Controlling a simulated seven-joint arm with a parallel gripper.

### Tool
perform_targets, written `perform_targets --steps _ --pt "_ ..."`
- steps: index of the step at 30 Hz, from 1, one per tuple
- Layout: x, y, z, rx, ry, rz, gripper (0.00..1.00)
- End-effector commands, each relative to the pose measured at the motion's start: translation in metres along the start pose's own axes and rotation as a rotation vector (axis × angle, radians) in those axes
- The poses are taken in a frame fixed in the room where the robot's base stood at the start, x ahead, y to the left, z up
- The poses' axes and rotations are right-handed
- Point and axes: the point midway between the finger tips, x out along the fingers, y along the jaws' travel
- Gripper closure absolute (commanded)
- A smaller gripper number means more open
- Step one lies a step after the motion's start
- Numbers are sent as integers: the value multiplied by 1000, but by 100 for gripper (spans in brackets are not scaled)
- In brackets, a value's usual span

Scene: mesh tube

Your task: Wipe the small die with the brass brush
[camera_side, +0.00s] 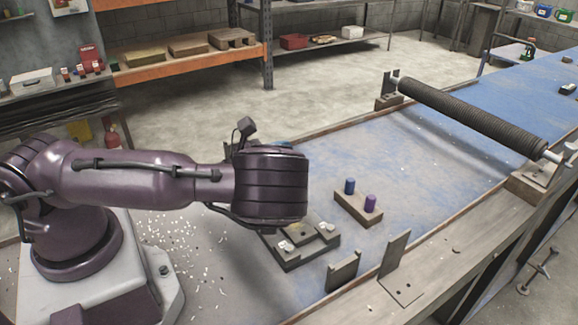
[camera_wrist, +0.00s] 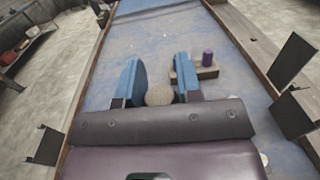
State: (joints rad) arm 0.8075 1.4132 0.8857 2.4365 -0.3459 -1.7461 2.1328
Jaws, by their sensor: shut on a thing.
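In the wrist view, my gripper (camera_wrist: 157,68) has its two blue fingers on either side of a round, tan, speckled thing (camera_wrist: 160,95), which looks like the head of the brass brush. The rest of it is hidden. In the side view my fingers are mostly hidden behind my purple wrist. A wooden block (camera_side: 347,207) holds a blue peg (camera_side: 350,186) and a purple peg (camera_side: 370,203). The purple peg also shows in the wrist view (camera_wrist: 207,58), beyond my right finger. I cannot tell for certain which thing is the small die.
A dark stepped fixture (camera_side: 290,265) with pale bits lies below my wrist. Upright metal plates (camera_side: 394,254) stand at the bench's near edge. A dark ribbed roller (camera_side: 470,116) spans the bench farther right. The blue bench top (camera_side: 340,150) behind the block is mostly clear.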

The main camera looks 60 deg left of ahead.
Motion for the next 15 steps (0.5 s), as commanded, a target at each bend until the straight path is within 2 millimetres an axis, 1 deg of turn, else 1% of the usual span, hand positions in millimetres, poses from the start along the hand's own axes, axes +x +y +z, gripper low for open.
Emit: perform_targets --steps 3,15 --pt "0 -1 12 0 -4 -2 91" --pt "0 -1 48 0 -4 -2 91"
